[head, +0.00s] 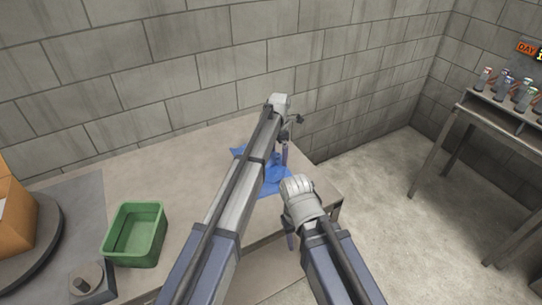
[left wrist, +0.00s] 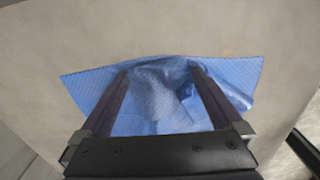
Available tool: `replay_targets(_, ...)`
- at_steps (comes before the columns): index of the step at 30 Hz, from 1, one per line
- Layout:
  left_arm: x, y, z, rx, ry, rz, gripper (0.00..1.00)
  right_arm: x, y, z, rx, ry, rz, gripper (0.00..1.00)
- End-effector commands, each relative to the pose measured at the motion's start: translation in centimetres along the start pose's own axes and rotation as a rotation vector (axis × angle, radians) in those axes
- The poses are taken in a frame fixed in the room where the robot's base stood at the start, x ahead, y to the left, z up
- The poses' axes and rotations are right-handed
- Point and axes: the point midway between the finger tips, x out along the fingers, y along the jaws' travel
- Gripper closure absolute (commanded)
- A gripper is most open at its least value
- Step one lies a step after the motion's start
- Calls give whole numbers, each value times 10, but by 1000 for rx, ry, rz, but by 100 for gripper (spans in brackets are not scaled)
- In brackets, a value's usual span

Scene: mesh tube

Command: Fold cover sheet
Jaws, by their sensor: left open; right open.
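The blue cover sheet (head: 279,182) lies on the table near its right end, partly hidden behind my left arm in the head view. In the left wrist view the sheet (left wrist: 160,95) is spread wide with creases and a raised, rumpled part in the middle. My left gripper (head: 285,152) is over the sheet. Its two fingers (left wrist: 158,72) are open and apart, with the rumpled cloth showing between them; I cannot tell whether they touch it. My right gripper (head: 291,241) is open and points down beside the table's front edge, nearer than the sheet; its fingertips are only partly visible.
A green bin (head: 135,234) stands at the table's left part, beside a grey block with a knob (head: 90,280). An orange-brown box (head: 14,207) is at the far left. A block wall runs behind the table. A separate bench (head: 500,118) with several bottles stands at right.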

Motion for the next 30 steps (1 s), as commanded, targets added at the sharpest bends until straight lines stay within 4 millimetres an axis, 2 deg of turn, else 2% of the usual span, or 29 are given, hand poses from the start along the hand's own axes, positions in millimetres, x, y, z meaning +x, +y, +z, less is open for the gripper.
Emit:
replay_targets(3,0,0,11,2,0,0,0,0,0,0,0,0,0,50)
replay_targets(14,-3,0,11,1,0,0,0,-3,0,0,0,0,0,50)
replay_targets(17,-11,0,11,1,0,0,0,-11,1,1,0,0,0,50)
replay_targets(30,-75,0,11,1,0,0,0,-74,7,4,0,0,0,50)
